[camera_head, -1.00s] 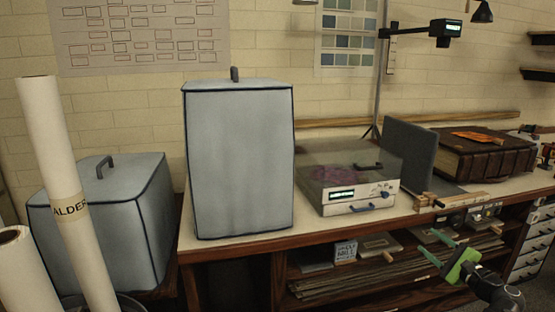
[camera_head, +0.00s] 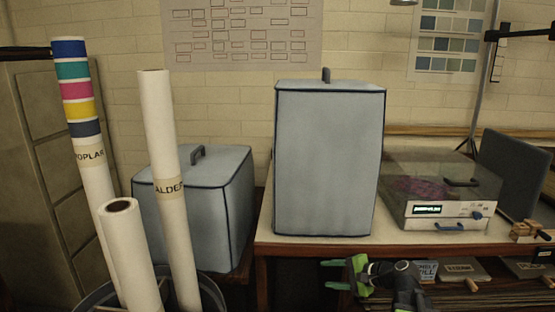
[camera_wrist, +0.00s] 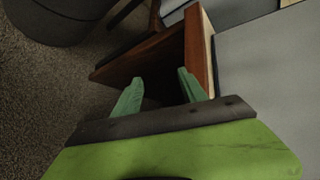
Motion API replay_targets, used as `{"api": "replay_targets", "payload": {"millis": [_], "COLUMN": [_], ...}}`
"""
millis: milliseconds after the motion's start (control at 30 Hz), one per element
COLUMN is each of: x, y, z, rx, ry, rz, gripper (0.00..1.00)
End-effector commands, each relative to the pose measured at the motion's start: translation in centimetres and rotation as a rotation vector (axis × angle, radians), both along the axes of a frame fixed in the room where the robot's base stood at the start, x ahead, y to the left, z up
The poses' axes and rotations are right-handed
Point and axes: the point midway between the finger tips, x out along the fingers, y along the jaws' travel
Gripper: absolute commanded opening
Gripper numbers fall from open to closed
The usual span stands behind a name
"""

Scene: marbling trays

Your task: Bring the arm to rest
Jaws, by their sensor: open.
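My gripper (camera_head: 335,274) is green with a dark wrist and shows at the bottom of the head view, in front of the bench's lower shelf. Its two fingers are apart and point left, with nothing between them. In the wrist view my gripper (camera_wrist: 160,92) is also open and empty. Beyond its fingers are the bench's wooden end and the floor.
A wooden bench (camera_head: 400,240) carries a tall grey covered box (camera_head: 328,160) and a clear-lidded machine (camera_head: 440,190). A lower grey covered box (camera_head: 215,210) stands left. Paper rolls (camera_head: 170,190) stand in a dark bin (camera_head: 213,297).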

Motion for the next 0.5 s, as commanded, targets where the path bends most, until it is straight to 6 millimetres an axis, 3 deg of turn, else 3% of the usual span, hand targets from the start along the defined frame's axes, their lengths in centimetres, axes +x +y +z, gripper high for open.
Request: {"api": "replay_targets", "payload": {"millis": [33,100,233,367,500], "x": [-0.9,-2.4,-5.8,-8.6,-10.7], "y": [3.6,7.1,11.3,11.0,6.0], "z": [-1.5,-3.7,-7.6,-10.5,-12.1], "rx": [-0.077,-0.199,-0.452,-0.698,-0.938], "ry": [0.018,0.04,0.074,0.111,0.182], "rz": [0.088,0.205,0.424,0.599,0.723], "gripper": [0.5,0.5,0.5,0.5,0.5]}}
